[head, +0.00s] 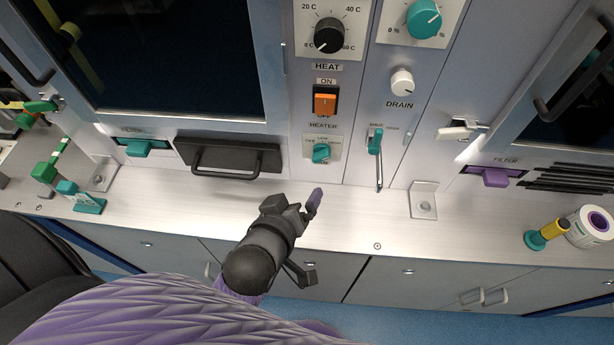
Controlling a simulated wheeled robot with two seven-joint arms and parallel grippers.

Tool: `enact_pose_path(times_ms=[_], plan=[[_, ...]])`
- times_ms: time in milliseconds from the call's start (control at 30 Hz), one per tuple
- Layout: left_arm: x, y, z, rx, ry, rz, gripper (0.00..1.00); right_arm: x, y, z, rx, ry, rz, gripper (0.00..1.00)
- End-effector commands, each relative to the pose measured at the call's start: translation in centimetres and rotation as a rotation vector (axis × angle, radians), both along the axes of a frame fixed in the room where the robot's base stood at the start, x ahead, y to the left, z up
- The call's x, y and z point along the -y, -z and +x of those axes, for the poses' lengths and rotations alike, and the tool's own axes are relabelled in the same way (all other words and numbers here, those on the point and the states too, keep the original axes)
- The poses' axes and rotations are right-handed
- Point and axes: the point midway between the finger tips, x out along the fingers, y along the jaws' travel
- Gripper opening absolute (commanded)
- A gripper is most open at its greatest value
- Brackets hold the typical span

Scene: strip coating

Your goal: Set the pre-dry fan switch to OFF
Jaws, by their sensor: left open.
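No label that I can read says pre-dry fan. A small teal rotary knob (321,153) sits on a pale plate low on the centre panel, and the small print around it is too fine to read surely. Above it is an orange rocker switch (325,101) in a black frame, with ON above it and HEATER below. My left gripper (309,238) is open and empty over the metal ledge, below and apart from the teal knob. One finger points up toward the panel and the other is lower right. My right gripper is not in view.
A black HEAT dial (328,36), a white DRAIN knob (402,82) and a teal lever (375,141) are nearby. A black handle (226,172) juts out at left. A white roll (594,226) and a yellow-teal tool (546,234) stand at right. The ledge (345,217) is clear mid-panel.

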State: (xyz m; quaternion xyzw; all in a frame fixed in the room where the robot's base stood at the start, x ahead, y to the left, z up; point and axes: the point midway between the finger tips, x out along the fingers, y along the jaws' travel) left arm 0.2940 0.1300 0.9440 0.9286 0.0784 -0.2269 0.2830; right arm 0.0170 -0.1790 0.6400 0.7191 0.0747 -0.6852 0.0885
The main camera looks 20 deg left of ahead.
Motion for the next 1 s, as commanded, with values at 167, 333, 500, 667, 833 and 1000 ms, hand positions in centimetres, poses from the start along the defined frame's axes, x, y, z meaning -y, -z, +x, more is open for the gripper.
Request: enact_pose_path(times_ms=[167, 333, 500, 667, 833, 1000], plan=[[0.5, -2.1, 1.6, 0.182, -0.058, -0.132, 0.97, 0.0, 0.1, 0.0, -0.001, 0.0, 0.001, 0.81], [0.5, -1.2, 4.6, 0.195, -0.058, -0.138, 0.97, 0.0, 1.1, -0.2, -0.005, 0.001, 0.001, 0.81], [0.5, 0.1, 8.3, 0.191, -0.058, -0.137, 0.97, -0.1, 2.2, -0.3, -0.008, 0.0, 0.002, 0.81], [0.4, 0.7, 10.3, 0.189, -0.058, -0.138, 0.97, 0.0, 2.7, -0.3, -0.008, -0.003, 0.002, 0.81], [0.4, 0.7, 10.8, 0.187, -0.058, -0.137, 0.97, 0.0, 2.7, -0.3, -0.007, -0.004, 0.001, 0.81], [0.4, 0.6, 10.8, 0.187, -0.058, -0.137, 0.91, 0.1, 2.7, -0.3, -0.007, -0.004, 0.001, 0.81]])
